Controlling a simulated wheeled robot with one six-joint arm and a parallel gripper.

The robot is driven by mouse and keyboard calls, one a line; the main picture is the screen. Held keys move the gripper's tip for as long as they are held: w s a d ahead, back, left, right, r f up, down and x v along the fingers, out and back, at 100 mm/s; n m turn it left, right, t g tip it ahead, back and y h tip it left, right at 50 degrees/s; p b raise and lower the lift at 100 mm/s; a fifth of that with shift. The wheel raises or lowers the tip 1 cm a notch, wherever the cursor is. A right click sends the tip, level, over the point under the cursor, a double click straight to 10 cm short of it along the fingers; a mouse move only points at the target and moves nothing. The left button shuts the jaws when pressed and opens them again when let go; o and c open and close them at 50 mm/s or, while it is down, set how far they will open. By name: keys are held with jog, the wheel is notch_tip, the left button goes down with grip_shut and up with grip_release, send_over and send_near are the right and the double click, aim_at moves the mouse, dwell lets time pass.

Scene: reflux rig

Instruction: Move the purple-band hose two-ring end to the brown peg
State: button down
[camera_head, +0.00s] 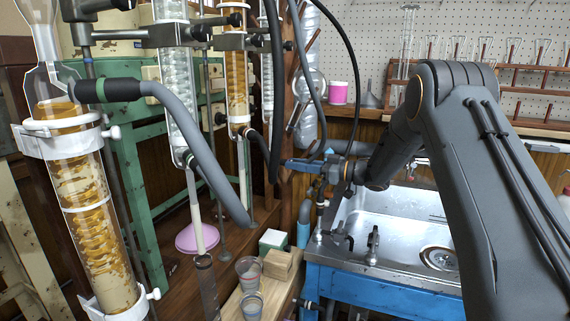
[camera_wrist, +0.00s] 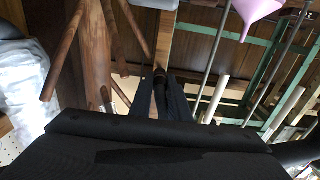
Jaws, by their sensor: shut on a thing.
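My gripper (camera_head: 292,164) is in the middle of the head view, left of the sink, with its jaws pointing left. In the wrist view its fingers (camera_wrist: 160,100) are shut on a dark hose end (camera_wrist: 159,76). Brown pegs (camera_head: 312,39) stick out from the wooden post above the gripper. Brown rods (camera_wrist: 64,52) also show at the wrist view's left. I cannot tell which is the named peg.
A grey hose with a green band (camera_head: 131,88) reaches from the front glass column (camera_head: 82,190) across the bench. Glass condensers (camera_head: 238,70) stand behind. The steel sink (camera_head: 395,245) is at right.

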jog(key=shift+w+a, duration=0.1)
jog(key=shift+a, duration=0.1)
jog(key=shift+w+a, duration=0.2)
jog(key=shift+a, duration=0.3)
jog(key=shift+a, duration=0.25)
dwell(0.6)
jog(key=c, duration=1.6)
grip_release()
